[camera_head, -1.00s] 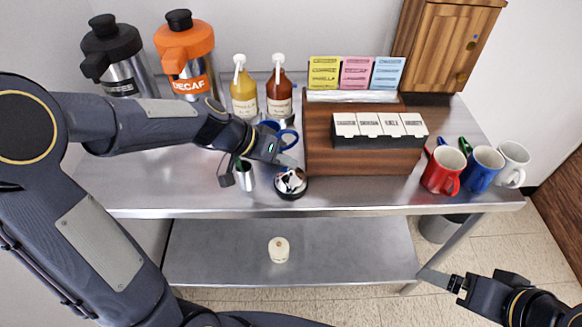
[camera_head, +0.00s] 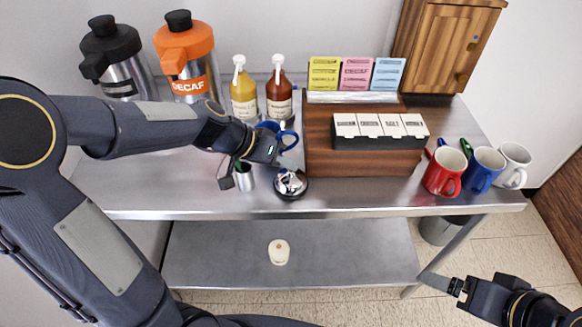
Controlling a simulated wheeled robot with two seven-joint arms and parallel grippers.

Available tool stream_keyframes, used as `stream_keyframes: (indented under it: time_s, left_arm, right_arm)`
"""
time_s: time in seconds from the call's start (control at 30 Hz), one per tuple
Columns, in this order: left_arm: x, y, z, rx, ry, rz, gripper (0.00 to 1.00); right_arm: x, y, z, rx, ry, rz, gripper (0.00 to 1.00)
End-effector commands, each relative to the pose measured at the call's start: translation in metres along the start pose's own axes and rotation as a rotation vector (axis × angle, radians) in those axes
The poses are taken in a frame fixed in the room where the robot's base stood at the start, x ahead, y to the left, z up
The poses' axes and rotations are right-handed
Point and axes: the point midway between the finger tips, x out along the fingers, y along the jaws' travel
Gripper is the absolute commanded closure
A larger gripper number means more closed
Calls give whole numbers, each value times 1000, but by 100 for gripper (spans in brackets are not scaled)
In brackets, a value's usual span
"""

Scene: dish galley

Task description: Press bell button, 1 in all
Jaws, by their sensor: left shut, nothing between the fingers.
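The bell (camera_head: 291,188) is a shiny silver dome on a dark round base, near the front edge of the steel counter. My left gripper (camera_head: 286,170) is shut and empty, with its tips pointing down at the top of the bell. The tips overlap the dome in this view and hide its button; I cannot tell for sure whether they touch it. My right gripper (camera_head: 440,283) is at the lower right, off the counter; its jaw opening is not clear.
The wooden organizer (camera_head: 360,163) is close on the right. Red (camera_head: 443,172) and blue mugs (camera_head: 482,171) stand farther right.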

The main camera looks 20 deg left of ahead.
Motion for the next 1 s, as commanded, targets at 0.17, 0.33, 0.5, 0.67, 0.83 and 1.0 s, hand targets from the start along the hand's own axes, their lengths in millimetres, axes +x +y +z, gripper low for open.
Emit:
stream_keyframes:
  time_s: [0.17,0.33,0.5,0.67,0.83,1.0]
  left_arm:
    - [-7,6,-3,-1,-6,1,100]
    - [-12,10,-7,0,-4,1,100]
    - [-13,10,-8,0,-2,1,100]
    - [-13,10,-8,0,-1,1,100]
    - [-21,15,-14,1,0,1,100]
    - [-33,24,-23,2,0,1,100]
  right_arm:
    - [-6,-3,-3,0,0,0,8]
    - [-9,-4,-5,0,0,0,8]
    - [-9,-4,-4,0,0,0,8]
    - [-9,-4,-5,0,0,0,8]
    - [-16,-7,-8,0,0,0,8]
    - [-26,-12,-13,0,0,0,8]
